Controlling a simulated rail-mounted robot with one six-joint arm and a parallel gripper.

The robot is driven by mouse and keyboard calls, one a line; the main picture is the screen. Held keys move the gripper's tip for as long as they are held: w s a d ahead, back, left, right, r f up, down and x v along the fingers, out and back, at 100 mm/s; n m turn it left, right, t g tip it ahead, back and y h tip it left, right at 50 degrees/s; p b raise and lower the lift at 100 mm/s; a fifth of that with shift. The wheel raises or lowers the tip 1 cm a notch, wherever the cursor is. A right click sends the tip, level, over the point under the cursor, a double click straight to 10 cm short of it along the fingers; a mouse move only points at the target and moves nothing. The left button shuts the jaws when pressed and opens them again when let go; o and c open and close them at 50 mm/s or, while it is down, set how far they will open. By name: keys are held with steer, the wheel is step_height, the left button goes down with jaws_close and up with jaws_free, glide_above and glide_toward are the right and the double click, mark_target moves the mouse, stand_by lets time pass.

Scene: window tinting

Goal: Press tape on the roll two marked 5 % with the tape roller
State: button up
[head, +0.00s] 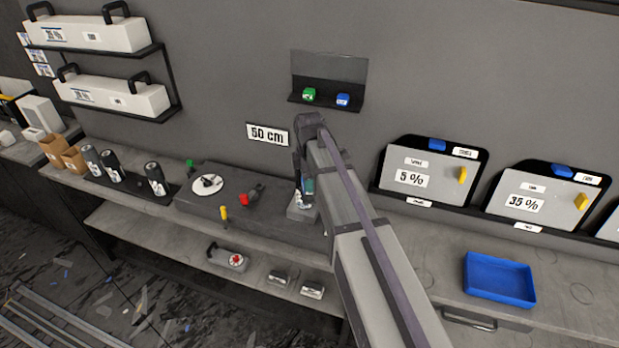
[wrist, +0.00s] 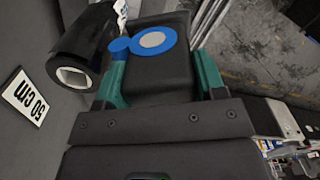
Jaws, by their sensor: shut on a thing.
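My gripper (wrist: 162,75) has green fingers closed on a dark block-like tool with a blue disc and grey hub, which looks like the tape roller (wrist: 165,75). In the head view my gripper (head: 308,186) is low over the right end of the dark work mat, partly hidden by my arm. A black roll (wrist: 83,45) with a pale hollow core lies just left of the tool in the wrist view, close to the blue disc. I cannot tell whether they touch. Its marking is not readable, so I cannot tell whether it is roll two.
Several dark rolls, such as this one (head: 155,178), stand on the left of the counter. A white disc (head: 208,184), a red item (head: 249,197) and a yellow-handled tool (head: 224,215) are left of my gripper. A 5 % board (head: 412,179) and blue tray (head: 499,279) are right.

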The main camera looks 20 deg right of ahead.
steer(key=shift+w+d, duration=0.2)
steer(key=shift+w, duration=2)
stand_by(1.3)
steer(key=shift+s+a, duration=0.15)
steer(key=shift+s, duration=1.35)
steer(key=shift+s+a, duration=0.15)
steer(key=shift+s, duration=1.35)
